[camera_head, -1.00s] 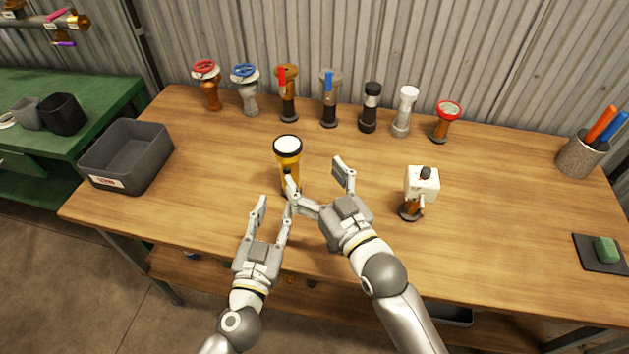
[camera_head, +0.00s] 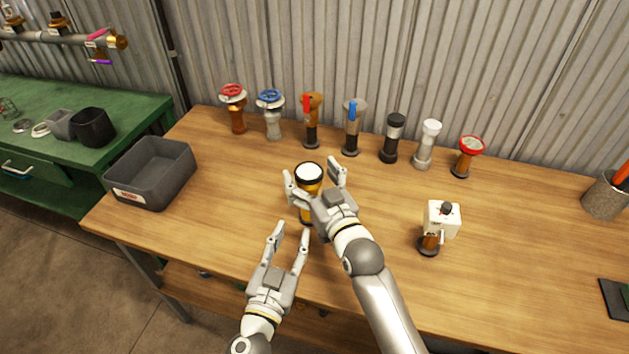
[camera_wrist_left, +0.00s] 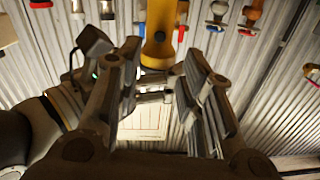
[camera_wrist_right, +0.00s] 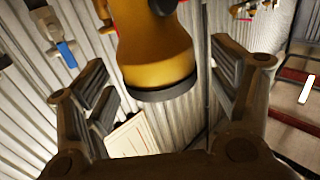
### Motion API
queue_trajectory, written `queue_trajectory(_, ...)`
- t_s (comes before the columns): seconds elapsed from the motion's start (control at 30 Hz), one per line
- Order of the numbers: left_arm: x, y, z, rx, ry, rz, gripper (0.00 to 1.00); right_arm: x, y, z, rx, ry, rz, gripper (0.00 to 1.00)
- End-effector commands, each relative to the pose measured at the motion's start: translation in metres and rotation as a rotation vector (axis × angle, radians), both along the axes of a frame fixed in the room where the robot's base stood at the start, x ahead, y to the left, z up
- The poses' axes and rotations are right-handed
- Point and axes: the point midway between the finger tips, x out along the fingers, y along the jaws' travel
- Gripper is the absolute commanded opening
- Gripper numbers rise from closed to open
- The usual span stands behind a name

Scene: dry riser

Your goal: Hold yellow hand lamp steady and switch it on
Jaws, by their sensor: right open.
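The yellow hand lamp (camera_head: 308,174) stands upright on the wooden bench, its pale lens facing up; its lower body is partly hidden by my right gripper. In the right wrist view its yellow body (camera_wrist_right: 152,45) sits between the spread fingers, and I see no contact. My right gripper (camera_head: 314,181) is open around the upper part of the lamp. My left gripper (camera_head: 290,233) is open and empty, lower and nearer the bench's front edge. The left wrist view shows the lamp (camera_wrist_left: 159,35) beyond its open fingers. The lamp's switch is not clearly visible.
Several valves and lamps, such as a red-wheeled valve (camera_head: 234,105), stand in a row along the back. A grey bin (camera_head: 151,174) is at the left. A white-headed device (camera_head: 440,220) stands to the right. The bench front is mostly clear.

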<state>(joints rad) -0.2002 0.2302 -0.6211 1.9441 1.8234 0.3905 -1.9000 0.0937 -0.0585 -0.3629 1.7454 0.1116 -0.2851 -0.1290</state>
Motion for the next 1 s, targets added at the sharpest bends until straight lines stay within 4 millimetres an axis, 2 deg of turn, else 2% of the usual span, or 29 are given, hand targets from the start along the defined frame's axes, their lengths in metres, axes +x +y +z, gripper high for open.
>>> queue_trajectory(0.17,0.0,0.0,0.0,0.0,0.0,0.0,0.36,-0.0001,0.0,-0.0001,0.0,0.0,0.0,0.8)
queue_trajectory(0.6,0.0,0.0,0.0,0.0,0.0,0.0,0.36,-0.0004,-0.0002,-0.0002,0.0,0.0,0.0,0.24)
queue_trajectory(0.9,0.0,0.0,0.0,0.0,0.0,0.0,0.0,-0.0005,-0.0002,-0.0003,0.0,0.0,0.0,0.23)
queue_trajectory(1.0,0.0,0.0,0.0,0.0,0.0,0.0,0.0,-0.0005,-0.0002,-0.0004,0.0,0.001,0.0,0.23)
